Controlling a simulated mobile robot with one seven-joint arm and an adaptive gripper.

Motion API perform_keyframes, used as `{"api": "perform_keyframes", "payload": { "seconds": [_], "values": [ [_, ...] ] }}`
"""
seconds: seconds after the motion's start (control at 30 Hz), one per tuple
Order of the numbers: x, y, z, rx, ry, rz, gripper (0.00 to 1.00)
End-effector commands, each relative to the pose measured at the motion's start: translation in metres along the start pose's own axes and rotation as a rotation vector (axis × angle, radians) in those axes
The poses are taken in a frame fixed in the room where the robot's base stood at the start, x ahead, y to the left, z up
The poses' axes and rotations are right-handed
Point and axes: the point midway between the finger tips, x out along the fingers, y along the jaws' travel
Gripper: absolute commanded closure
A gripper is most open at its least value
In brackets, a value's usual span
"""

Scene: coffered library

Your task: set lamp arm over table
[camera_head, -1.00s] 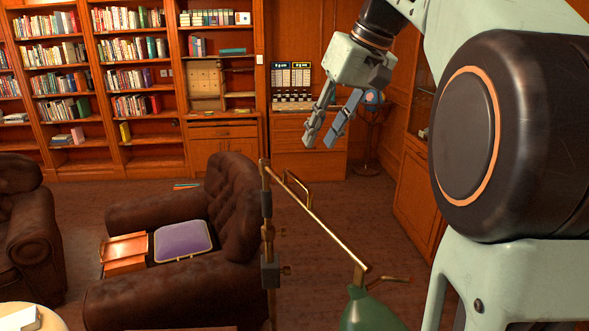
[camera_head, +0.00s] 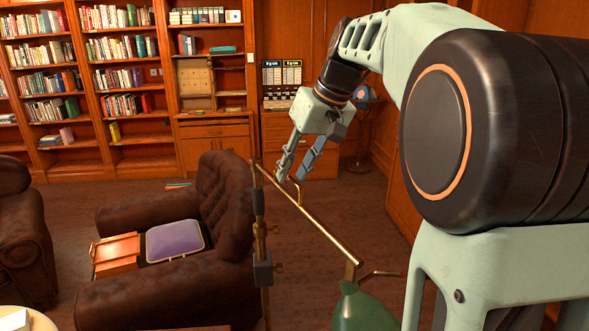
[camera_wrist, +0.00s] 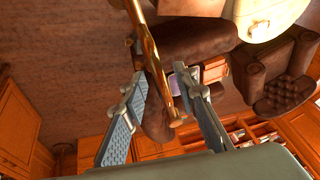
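The brass lamp arm (camera_head: 310,222) slopes from a post (camera_head: 262,268) down to a green shade (camera_head: 363,308) in the head view. A small brass handle (camera_head: 297,190) stands off its upper part. My gripper (camera_head: 291,174) is open and empty, fingers pointing down just above and behind the handle. In the wrist view the lamp arm (camera_wrist: 152,55) crosses the gap between the open fingers of my gripper (camera_wrist: 162,82); I cannot tell whether they touch it. A round cream table (camera_head: 40,320) shows at the bottom left, partly cut off; a cream top also shows in the wrist view (camera_wrist: 265,18).
A brown leather armchair (camera_head: 150,300) with a purple cushion (camera_head: 175,240) and a wooden box (camera_head: 116,254) on it stands left of the post. Another armchair (camera_head: 20,240) is at the left edge. Bookshelves (camera_head: 75,140) line the back wall. Open floor lies behind the lamp.

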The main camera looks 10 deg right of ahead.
Motion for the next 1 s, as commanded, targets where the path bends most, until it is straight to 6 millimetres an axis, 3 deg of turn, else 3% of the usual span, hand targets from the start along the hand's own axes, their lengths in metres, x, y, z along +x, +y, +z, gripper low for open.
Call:
{"api": "perform_keyframes", "payload": {
  "seconds": [0.3, 1.0],
  "values": [
    [-0.0004, -0.0001, -0.0001, 0.0, 0.0, 0.0, 1.0],
    [-0.0013, -0.0024, 0.0009, 0.049, 0.013, 0.02, 1.0]
  ]
}}
